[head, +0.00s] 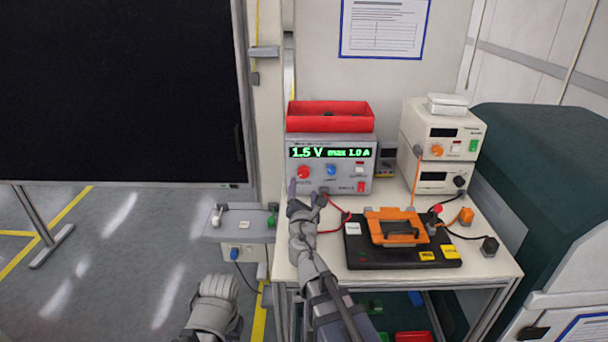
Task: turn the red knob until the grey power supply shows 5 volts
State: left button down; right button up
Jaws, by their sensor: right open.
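The grey power supply (331,181) stands at the back left of the white table. Its green display (330,152) reads 1.5 V, max 1.0 A. The red knob (303,173) is at the left of its front face, with a blue knob (331,170) to its right. My right gripper (306,190) is open, just below and in front of the red knob. It looks empty; I cannot tell whether it touches the power supply.
A red bin (330,117) sits on the power supply. White instruments (438,145) are stacked to the right. A black fixture (357,252) with an orange clamp (398,215) lies on the table (490,265), with red and black cables nearby. A grey side shelf (240,232) stands left.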

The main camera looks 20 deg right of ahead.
aim_at(304, 174)
jog(key=x, duration=0.8)
jog(key=shift+s, duration=0.1)
grip_shut()
dwell(0.6)
